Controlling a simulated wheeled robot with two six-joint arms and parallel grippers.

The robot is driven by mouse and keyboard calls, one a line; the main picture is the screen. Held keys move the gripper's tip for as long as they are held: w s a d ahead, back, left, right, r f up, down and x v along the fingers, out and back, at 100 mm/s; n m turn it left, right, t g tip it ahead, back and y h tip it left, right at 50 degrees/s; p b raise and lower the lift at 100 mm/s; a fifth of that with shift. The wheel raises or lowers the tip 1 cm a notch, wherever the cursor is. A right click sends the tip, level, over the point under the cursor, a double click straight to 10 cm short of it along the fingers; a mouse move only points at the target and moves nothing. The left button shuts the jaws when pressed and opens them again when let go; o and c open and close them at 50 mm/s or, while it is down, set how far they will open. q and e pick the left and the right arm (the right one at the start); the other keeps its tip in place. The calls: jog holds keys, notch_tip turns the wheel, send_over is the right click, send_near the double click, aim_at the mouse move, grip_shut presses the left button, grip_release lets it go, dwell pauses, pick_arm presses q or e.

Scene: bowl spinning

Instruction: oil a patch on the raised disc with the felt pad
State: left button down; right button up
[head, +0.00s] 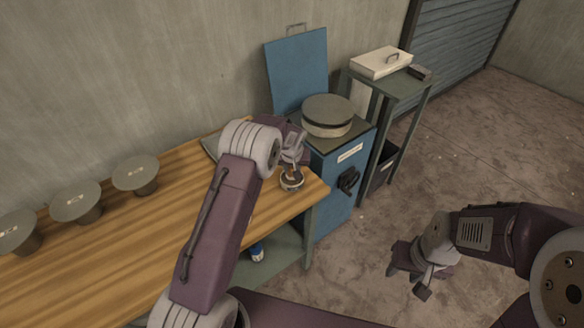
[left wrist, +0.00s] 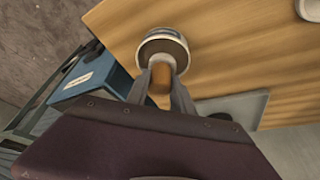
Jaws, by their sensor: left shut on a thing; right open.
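My left gripper (head: 291,163) is over the bench's right end, left of and lower than the disc. It is shut on a small brown piece, likely the felt pad (left wrist: 160,86), between the fingers (left wrist: 161,82). Whether the pad touches the tin cannot be told. My right gripper (head: 418,282) is open and empty above the floor.
Several grey-topped stands (head: 136,173) line the wooden bench (head: 110,235). The blue cabinet (head: 335,200) has a dark knob (head: 348,181) and a raised blue panel (head: 297,70) behind. A shelf stand (head: 400,85) holds a white box (head: 381,64). The floor at right is clear.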

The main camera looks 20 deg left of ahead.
pick_arm(q)
jog(key=shift+f+b, duration=0.5)
jog(key=shift+f, duration=0.1)
dwell(1.6)
notch_tip(320, 180, up, 7)
jog(key=p, duration=0.5)
jog(key=shift+r, duration=0.15)
dwell(0.4)
